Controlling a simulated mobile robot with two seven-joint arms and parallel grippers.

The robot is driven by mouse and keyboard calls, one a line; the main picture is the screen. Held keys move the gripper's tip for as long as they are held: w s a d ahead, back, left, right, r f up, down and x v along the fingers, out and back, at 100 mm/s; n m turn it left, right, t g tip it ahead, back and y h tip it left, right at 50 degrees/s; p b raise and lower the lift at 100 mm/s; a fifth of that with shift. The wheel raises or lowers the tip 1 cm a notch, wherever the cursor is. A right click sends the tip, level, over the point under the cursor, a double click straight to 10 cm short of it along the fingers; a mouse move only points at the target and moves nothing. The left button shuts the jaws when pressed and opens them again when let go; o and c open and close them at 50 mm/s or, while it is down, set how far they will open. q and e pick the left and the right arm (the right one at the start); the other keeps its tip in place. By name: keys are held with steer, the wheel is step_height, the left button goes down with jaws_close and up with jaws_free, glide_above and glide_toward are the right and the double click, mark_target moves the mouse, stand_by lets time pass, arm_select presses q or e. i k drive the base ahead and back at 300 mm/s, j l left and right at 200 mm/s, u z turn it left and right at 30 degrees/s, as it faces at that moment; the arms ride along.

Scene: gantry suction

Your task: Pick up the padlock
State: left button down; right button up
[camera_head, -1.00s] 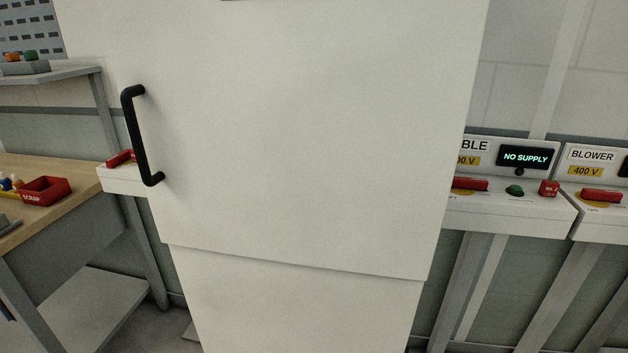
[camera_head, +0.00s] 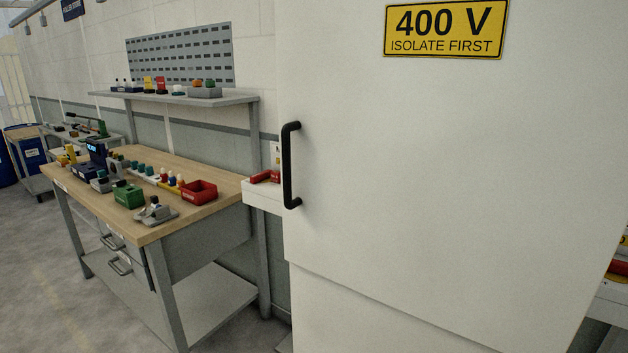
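I cannot make out a padlock for certain in the head view. Several small coloured items stand on the wooden workbench (camera_head: 215,176) at the left, too small to name surely. A red item (camera_head: 265,177) lies on a white ledge beside the cabinet, and I cannot tell what it is. Neither of my grippers is in view.
A tall white cabinet (camera_head: 430,190) with a black handle (camera_head: 290,165) and a yellow 400 V sign (camera_head: 446,28) fills the right side, close to me. A red bin (camera_head: 198,192) and a green box (camera_head: 128,196) sit on the bench. Floor at the lower left is clear.

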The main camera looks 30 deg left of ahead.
mark_target(276, 175)
steer(key=j+z, duration=0.2)
steer(key=j, duration=0.6)
steer(key=j+z, duration=0.2)
steer(key=j, duration=0.65)
steer(key=j+z, duration=0.2)
steer(key=j, duration=0.6)
steer(key=k+j+z, duration=0.2)
steer(key=j, duration=0.6)
steer(key=i, duration=0.1)
